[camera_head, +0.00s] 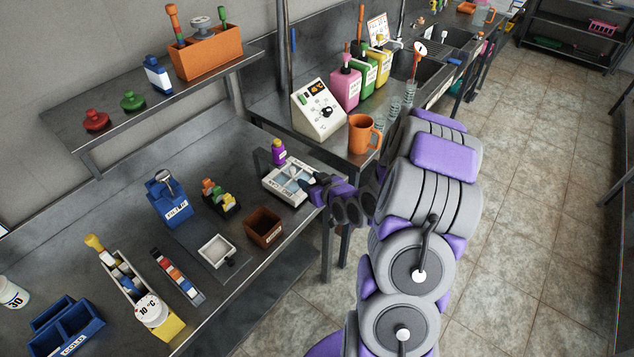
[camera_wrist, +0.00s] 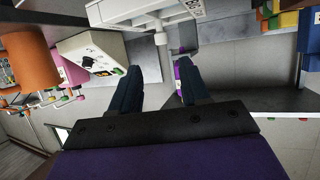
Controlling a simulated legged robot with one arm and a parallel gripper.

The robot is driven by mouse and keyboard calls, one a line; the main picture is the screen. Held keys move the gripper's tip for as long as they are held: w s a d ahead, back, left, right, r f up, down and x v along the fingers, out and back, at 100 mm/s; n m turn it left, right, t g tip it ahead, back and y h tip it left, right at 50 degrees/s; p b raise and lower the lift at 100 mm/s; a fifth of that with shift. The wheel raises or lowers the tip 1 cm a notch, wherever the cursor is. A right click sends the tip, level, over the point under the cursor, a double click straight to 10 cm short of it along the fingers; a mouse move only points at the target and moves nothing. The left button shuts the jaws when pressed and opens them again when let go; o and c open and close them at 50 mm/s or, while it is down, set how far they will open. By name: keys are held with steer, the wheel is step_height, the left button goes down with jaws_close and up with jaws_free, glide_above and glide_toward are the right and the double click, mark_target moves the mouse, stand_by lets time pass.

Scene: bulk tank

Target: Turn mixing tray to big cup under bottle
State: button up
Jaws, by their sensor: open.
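The white mixing tray (camera_head: 268,185), with printed text on its front and pale compartments on top, sits at the right end of the metal bench. A purple bottle with a yellow cap (camera_head: 279,153) stands at its back edge. In the wrist view the tray (camera_wrist: 135,10) spans the top, with a white knob-like part (camera_wrist: 160,37) projecting from it. My gripper (camera_head: 312,184) is at the tray's right side. In the wrist view its dark fingers (camera_wrist: 157,78) are apart with nothing between them, and the knob is beyond their tips. I cannot make out which cup is under the bottle.
A brown box (camera_head: 264,228), a small white dish (camera_head: 216,250) and a blue caddy (camera_head: 170,203) stand left of the tray. An orange mug (camera_head: 362,135) and white control box (camera_head: 319,113) are on the counter behind. The floor at right is clear.

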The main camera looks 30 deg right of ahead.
mark_target(293, 176)
steer(key=shift+v, duration=1.55)
steer(key=d+r+n+y+p, duration=0.1)
steer(key=d+n+y+p, duration=0.1)
steer(key=d+p, duration=0.3)
steer(key=w+a+f, duration=0.2)
steer(key=w, duration=0.3)
steer(key=w+a+f+n+y, duration=0.1)
steer(key=w+a+f, duration=0.1)
steer(key=w, duration=0.3)
steer(key=w+a+f+y, duration=0.1)
steer(key=w+a+f, duration=0.1)
steer(key=w, duration=0.3)
steer(key=shift+w+a+f+n+g, duration=0.1)
steer(key=shift+w+f+n+g, duration=0.25)
steer(key=shift+f, duration=0.4)
jaws_close()
